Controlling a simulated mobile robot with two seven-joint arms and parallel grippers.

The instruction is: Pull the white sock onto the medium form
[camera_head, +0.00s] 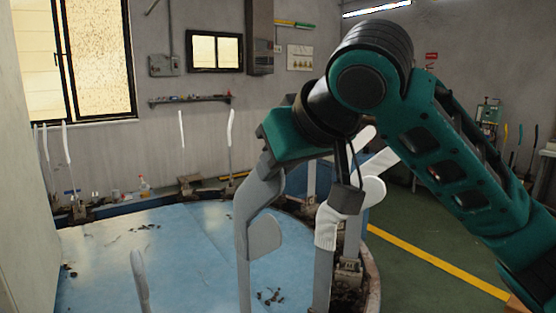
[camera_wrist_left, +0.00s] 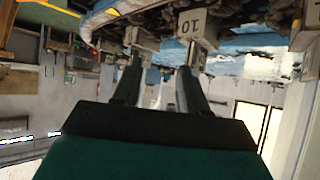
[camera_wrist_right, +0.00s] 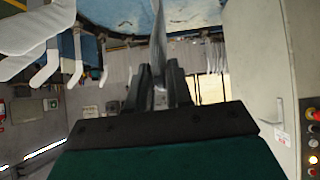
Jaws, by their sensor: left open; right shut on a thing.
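A white sock (camera_head: 327,228) with a ribbed cuff sits on a foot-shaped form (camera_head: 322,280) right of centre, its upper part half hidden by my arm. A grey foot-shaped form (camera_head: 246,210) with a rounded bulge stands to its left and looks bare. I cannot tell which form is the medium one. My right gripper (camera_wrist_right: 159,80) is shut on the upper end of a thin grey piece (camera_wrist_right: 157,48), seemingly the grey form. My left gripper (camera_wrist_left: 160,75) is open and empty, near a block marked 10 (camera_wrist_left: 198,23).
A blue round table (camera_head: 130,250) spreads below, with dark scraps on it. Another grey form tip (camera_head: 140,278) rises at the front left. More pale forms stand around the rim (camera_head: 181,128). A pale cabinet wall (camera_head: 25,200) bounds the left.

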